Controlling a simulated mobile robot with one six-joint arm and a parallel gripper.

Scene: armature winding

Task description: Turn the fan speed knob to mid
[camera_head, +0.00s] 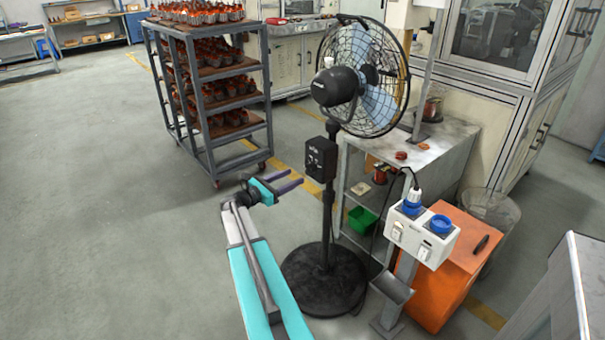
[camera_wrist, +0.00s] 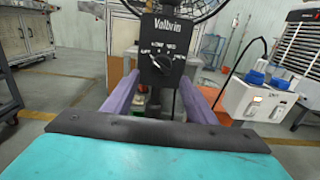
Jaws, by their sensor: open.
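The black pedestal fan (camera_head: 326,262) stands on a round base at the centre of the head view. Its control box (camera_head: 321,158) is fixed to the pole, and it fills the upper middle of the wrist view (camera_wrist: 162,25). The fan speed knob (camera_wrist: 161,62) is on the lower part of the box. My gripper (camera_head: 296,180) is open and empty, just left of the pole and apart from the box. Its two purple fingers (camera_wrist: 160,97) lie below and in front of the knob.
A wheeled rack (camera_head: 200,90) of copper-wound parts stands behind to the left. A workbench (camera_head: 440,150) is right of the fan. A socket post (camera_head: 422,232) and orange cabinet (camera_head: 462,262) stand at the right. The floor to the left is clear.

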